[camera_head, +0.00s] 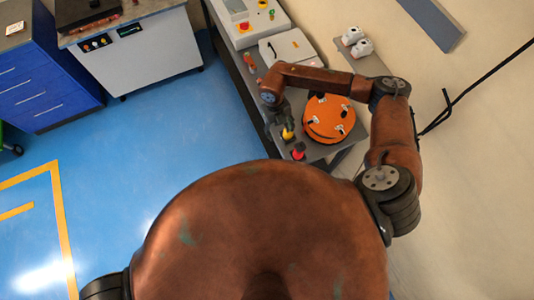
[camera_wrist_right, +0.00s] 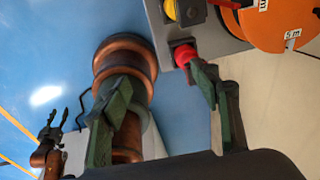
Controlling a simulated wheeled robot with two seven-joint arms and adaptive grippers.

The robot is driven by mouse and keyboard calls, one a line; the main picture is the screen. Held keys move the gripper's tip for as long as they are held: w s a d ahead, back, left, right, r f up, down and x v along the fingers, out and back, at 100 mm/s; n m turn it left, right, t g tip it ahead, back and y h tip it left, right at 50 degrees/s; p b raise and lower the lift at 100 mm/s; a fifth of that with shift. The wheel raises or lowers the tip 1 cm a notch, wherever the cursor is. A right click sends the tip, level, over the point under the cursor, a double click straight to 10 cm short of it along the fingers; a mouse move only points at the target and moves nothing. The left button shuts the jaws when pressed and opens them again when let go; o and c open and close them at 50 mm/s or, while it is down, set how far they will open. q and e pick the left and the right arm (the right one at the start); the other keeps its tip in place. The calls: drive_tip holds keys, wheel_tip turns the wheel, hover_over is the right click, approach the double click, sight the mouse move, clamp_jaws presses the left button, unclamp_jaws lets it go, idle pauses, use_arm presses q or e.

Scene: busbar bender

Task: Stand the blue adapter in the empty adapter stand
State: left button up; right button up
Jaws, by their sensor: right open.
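I cannot make out the blue adapter or an empty adapter stand in either view. A yellow-topped piece (camera_head: 288,134) and a red-topped piece (camera_head: 298,153) stand in dark holders at the bench's near left edge. They also show at the top of the right wrist view, yellow (camera_wrist_right: 188,11) and red (camera_wrist_right: 184,53). My right gripper (camera_wrist_right: 160,85) is open, with nothing between its green-padded fingers; the red piece is close by its right finger. In the head view, its arm reaches over the bench's left edge. My left gripper (camera_wrist_right: 59,113) is open and empty, low over the floor.
An orange disc (camera_head: 328,119) with white labels lies on the grey bench (camera_head: 320,154). Behind it are a white box (camera_head: 286,48) and a control box with buttons (camera_head: 250,18). White fittings (camera_head: 358,42) stand at the right.

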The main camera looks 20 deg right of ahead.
drive_tip(key=s+a+m+g, duration=0.1)
drive_tip(key=s+a+m, duration=0.2)
drive_tip(key=s+a, duration=0.3)
drive_tip(key=shift+a+g, duration=0.4)
drive_tip(key=shift+a, duration=1.05)
drive_tip(key=shift+a, duration=0.1)
